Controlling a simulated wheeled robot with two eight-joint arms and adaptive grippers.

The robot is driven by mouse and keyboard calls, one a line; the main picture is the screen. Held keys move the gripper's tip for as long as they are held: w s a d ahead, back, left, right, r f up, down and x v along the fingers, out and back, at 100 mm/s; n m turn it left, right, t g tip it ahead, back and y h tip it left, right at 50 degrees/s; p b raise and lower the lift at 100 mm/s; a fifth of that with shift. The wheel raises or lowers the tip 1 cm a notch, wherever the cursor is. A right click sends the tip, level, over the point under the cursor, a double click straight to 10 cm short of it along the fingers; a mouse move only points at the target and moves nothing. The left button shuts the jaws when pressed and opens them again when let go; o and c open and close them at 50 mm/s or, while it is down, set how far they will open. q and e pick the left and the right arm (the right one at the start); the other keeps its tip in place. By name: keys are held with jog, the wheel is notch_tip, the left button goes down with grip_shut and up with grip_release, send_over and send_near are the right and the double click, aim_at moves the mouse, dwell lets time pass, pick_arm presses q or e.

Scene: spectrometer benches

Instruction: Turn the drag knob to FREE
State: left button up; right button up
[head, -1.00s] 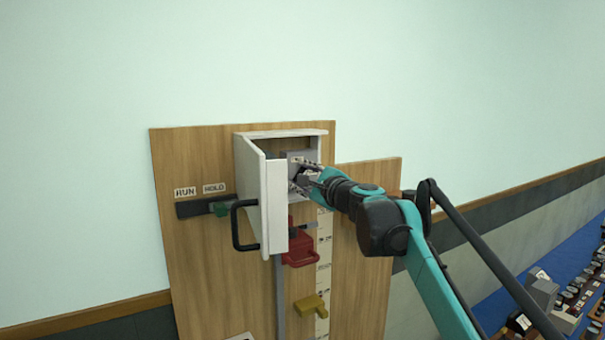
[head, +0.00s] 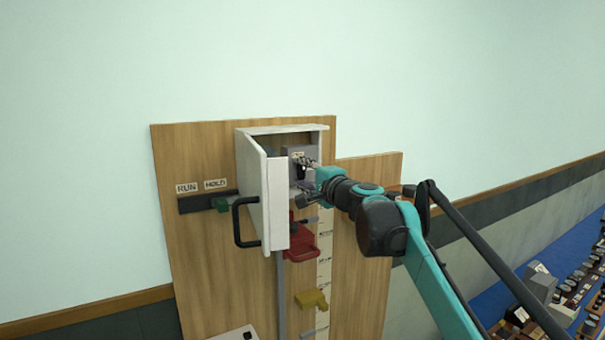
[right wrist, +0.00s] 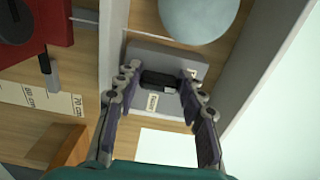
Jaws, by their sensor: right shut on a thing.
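The drag knob (right wrist: 160,79) is a dark bar on a grey plate (right wrist: 186,62), inside an open white box. In the right wrist view it lies crosswise between the fingertips of my right gripper (right wrist: 160,75), which is shut on it. In the head view my right gripper (head: 303,165) reaches into the box at the grey plate (head: 290,153) and hides most of the knob. A small pale label (right wrist: 152,101) sits beside the knob; its word is too small to read. My left gripper is not in view.
The white box (head: 280,130) has its door (head: 262,195) swung open at left, with a black handle (head: 237,222). Below are a red slider (head: 301,249) and a yellow block (head: 312,299) beside a scale. A green slider (head: 222,203) sits by RUN and HOLD labels.

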dwell(0.4)
jog(key=o, duration=1.2)
jog(key=shift+c, duration=0.2)
jog(key=v, duration=1.2)
